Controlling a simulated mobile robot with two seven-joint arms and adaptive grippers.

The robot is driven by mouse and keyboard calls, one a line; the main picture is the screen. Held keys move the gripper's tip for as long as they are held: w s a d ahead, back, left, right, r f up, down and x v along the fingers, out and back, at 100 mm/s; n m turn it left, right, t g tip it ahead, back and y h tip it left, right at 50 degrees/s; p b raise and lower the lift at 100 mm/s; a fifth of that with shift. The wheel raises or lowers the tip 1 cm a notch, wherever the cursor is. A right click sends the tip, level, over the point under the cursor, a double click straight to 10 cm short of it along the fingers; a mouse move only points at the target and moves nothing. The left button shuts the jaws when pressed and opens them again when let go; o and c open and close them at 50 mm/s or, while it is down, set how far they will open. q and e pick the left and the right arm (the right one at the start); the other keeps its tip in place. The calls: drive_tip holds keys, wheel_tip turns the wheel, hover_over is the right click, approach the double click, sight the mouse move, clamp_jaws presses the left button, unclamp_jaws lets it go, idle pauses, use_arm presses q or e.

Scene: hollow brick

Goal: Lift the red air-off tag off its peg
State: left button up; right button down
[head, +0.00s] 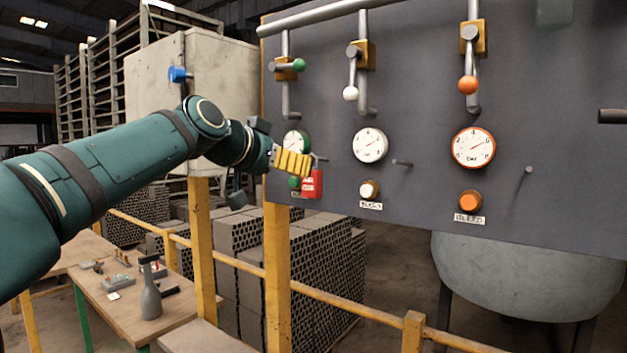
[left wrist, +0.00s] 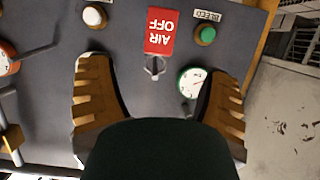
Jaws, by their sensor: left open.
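The red air-off tag (head: 312,184) hangs on the grey panel (head: 420,110) near its left edge, below the green-rimmed gauge. In the left wrist view the tag (left wrist: 160,31) appears upside down with its white lettering readable, and its peg (left wrist: 154,67) shows at the tag's top. My left gripper (head: 292,162) is in front of the panel, just above the tag in the head view. In the left wrist view its two fingers (left wrist: 160,100) are spread wide, with the peg and tag beyond and between them, apart from both. My right gripper is not in view.
The green-rimmed gauge (left wrist: 192,81) lies close by my finger. A green bleed button (left wrist: 205,35) and a white button (left wrist: 95,16) flank the tag. Valves with coloured knobs, such as the white one (head: 350,93), stick out above. A yellow post (head: 277,270) stands below.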

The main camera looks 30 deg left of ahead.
sight(308, 178)
use_arm(q)
drive_tip(key=p+x, duration=0.2)
drive_tip(key=x, duration=0.7)
drive_tip(key=shift+w+f, duration=0.1)
drive_tip(key=shift+f, duration=0.15)
drive_tip(key=shift+d, duration=0.1)
drive_tip(key=c, duration=1.2)
